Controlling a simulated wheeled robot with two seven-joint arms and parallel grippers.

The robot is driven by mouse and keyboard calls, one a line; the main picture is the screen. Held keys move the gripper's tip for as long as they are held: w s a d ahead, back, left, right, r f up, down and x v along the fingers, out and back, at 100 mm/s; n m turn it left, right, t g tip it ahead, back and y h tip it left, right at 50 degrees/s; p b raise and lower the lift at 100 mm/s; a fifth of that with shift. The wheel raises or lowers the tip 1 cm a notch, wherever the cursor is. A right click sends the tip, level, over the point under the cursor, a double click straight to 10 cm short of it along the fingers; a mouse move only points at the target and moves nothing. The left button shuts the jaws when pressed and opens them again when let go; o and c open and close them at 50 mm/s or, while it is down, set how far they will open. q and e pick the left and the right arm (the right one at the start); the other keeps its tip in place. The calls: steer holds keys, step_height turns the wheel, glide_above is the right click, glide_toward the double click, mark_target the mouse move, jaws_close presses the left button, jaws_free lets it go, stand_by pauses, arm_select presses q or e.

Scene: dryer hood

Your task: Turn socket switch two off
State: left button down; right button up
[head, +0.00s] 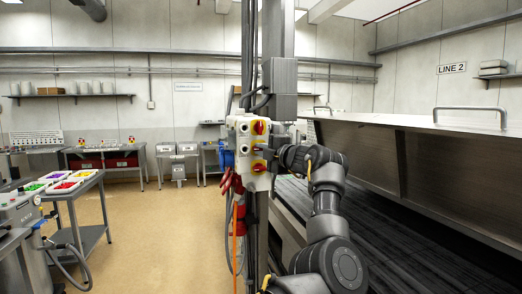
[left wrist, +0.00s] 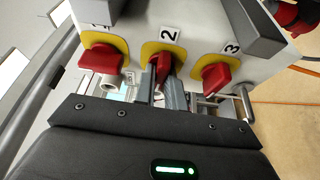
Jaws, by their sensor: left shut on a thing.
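The socket box (head: 238,135) is a pale box on the column in the middle of the head view. In the left wrist view it carries three red rotary switches on yellow plates. Switch two (left wrist: 163,66), under the label 2, is in the middle. Switch one (left wrist: 101,59) is left of it, its label partly cut off, and switch three (left wrist: 217,77) is right. My left gripper (left wrist: 163,82) is shut on the switch two knob, with one finger on each side. The fingers hide part of this knob. My right gripper is not in view.
A large metal machine (head: 430,150) with a dark slatted bed stands close on the right. Red plugs and cables hang below the box. A cart with coloured trays (head: 70,184) stands at left. The floor (head: 150,235) between cart and column is clear.

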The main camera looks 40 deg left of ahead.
arm_select(q)
steer(key=shift+n, duration=0.4)
steer(key=c, duration=1.5)
jaws_free()
steer(key=shift+w+d, duration=0.1)
steer(key=shift+o, duration=0.2)
steer(key=b+v, duration=0.5)
steer(key=v, duration=0.5)
steer(key=shift+d, duration=0.35)
steer(key=shift+r, duration=0.15)
